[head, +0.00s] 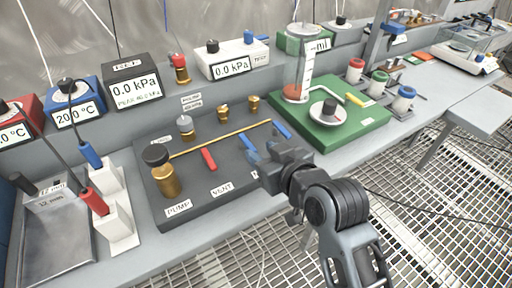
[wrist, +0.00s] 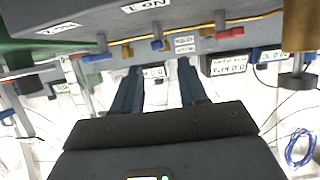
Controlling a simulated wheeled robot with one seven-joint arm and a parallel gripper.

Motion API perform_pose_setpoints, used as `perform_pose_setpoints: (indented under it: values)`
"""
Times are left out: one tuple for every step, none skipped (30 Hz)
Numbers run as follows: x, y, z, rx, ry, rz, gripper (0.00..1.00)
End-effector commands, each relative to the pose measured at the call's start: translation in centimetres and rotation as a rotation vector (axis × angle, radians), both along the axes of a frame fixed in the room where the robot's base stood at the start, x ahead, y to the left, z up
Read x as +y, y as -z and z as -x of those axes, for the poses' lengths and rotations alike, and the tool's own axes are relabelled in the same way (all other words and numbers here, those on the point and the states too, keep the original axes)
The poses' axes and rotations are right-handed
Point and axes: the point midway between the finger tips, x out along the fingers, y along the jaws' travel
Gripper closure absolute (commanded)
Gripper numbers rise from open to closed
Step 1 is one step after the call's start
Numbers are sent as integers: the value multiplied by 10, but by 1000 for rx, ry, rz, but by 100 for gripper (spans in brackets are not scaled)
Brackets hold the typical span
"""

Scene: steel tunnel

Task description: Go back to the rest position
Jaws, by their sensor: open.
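My gripper (head: 254,150) is over the right side of the dark valve board (head: 150,222) in the head view, near the blue valve handles. In the wrist view the two fingers of my gripper (wrist: 160,88) stand apart with nothing between them. The board shows there along the top, with a red handle (wrist: 230,33) and a blue handle (wrist: 157,44) beyond the fingertips. I cannot tell how far the fingertips are from the board. Part of the board's right side is hidden behind my gripper.
The red handle (head: 208,159) and brass pump (head: 165,175) are left of my gripper. A green base (head: 340,133) with a cylinder stands to the right. Gauge boxes line the back, including the 0.0 kPa box (head: 135,85). Grating floor (head: 430,200) lies open at right.

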Motion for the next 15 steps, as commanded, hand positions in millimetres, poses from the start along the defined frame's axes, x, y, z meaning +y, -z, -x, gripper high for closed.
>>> perform_pose_setpoints:
  values:
    - [-4,-2,6,1,1,1,57]
    - [-6,-3,8,1,0,1,57]
    - [-7,-5,11,0,0,0,57]
    - [-8,-6,13,0,0,0,57]
    - [-9,-6,14,0,0,0,57]
    - [-10,-7,15,0,0,0,57]
    - [-10,-7,16,0,-1,0,57]
    - [-10,-8,16,0,-1,0,57]
    - [-11,-8,17,0,-1,0,57]
    - [-11,-8,17,1,-1,0,57]
    - [-11,-8,17,1,-1,0,57]
    - [-10,-8,17,1,-1,0,57]
    - [-11,-8,16,1,-1,0,57]
    - [-10,-8,16,1,-1,0,57]
    - [-10,-8,16,0,-1,0,57]
